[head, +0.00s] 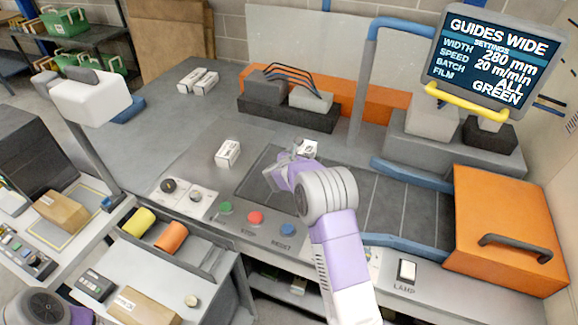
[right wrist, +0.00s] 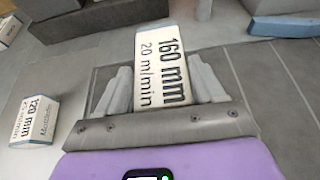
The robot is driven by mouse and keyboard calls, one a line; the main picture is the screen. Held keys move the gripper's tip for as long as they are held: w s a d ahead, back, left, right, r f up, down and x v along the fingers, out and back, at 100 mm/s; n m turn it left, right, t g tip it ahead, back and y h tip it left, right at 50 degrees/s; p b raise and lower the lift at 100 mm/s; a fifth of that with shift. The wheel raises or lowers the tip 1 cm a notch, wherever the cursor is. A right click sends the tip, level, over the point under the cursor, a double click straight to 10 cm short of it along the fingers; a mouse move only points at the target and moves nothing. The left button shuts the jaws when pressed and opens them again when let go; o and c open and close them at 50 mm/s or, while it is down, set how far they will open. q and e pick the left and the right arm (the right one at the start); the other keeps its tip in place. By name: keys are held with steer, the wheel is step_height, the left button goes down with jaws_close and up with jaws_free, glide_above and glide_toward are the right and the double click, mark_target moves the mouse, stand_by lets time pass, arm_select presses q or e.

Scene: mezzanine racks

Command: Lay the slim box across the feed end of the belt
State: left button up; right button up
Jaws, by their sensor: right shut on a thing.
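My right gripper (head: 298,154) is over the left end of the dark belt (head: 385,208). It is shut on a slim white box (right wrist: 163,65) printed "160 mm 20 m/min", which stands out between the fingers in the right wrist view. In the head view only a small part of this box (head: 308,147) shows beyond the gripper. The grey belt surface (right wrist: 285,90) lies below and to the right in the wrist view. I cannot tell whether the box touches it. My left gripper is not in view.
Another white box (head: 228,153), printed "120 mm" (right wrist: 35,120), lies left of the belt. More white boxes (head: 198,81) lie farther back. Blue guide rails (head: 410,174) flank the belt before an orange housing (head: 505,230). A screen (head: 492,58) reads "GUIDES WIDE", width 280 mm.

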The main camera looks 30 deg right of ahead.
steer(key=shift+w+f, duration=0.25)
steer(key=shift+f, duration=0.05)
steer(key=f, duration=0.4)
steer(key=shift+s, duration=0.4)
steer(key=shift+w+f, duration=0.1)
steer(key=shift+f, duration=2.35)
steer(key=shift+b, duration=0.35)
steer(key=shift+f, duration=0.15)
steer(key=o, duration=1.2)
steer(key=shift+o, duration=0.3)
